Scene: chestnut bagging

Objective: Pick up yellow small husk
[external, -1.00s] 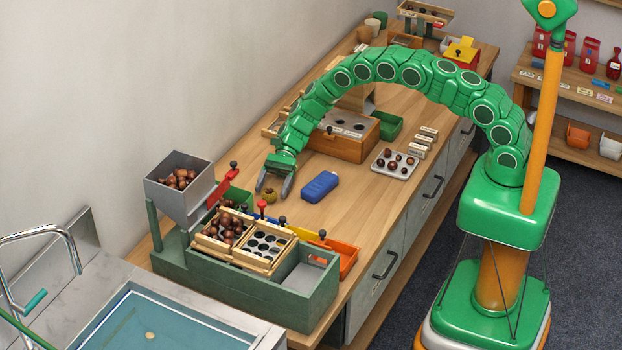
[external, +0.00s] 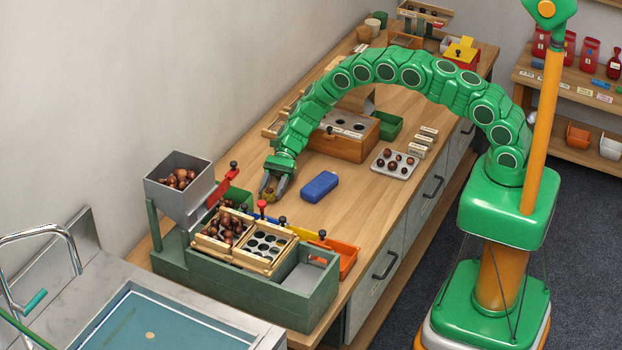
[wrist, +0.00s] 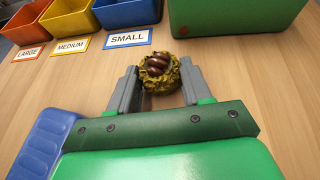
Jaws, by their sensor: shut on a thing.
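The yellow small husk (wrist: 158,84) is a spiky yellow-green ball with brown chestnuts showing in its opening. In the wrist view it sits between the two grey fingers of my gripper (wrist: 160,88), which are shut on it from both sides. In the external view my gripper (external: 272,191) points down at the wooden counter, and the husk (external: 268,195) is mostly hidden between its fingers. I cannot tell whether the husk still touches the counter.
A blue block (external: 319,186) lies close to the right of my gripper. The green sorting station (external: 215,268) stands in front, with a hopper (external: 180,190) of chestnuts. Orange, yellow and blue bins (wrist: 127,13) have LARGE, MEDIUM and SMALL labels.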

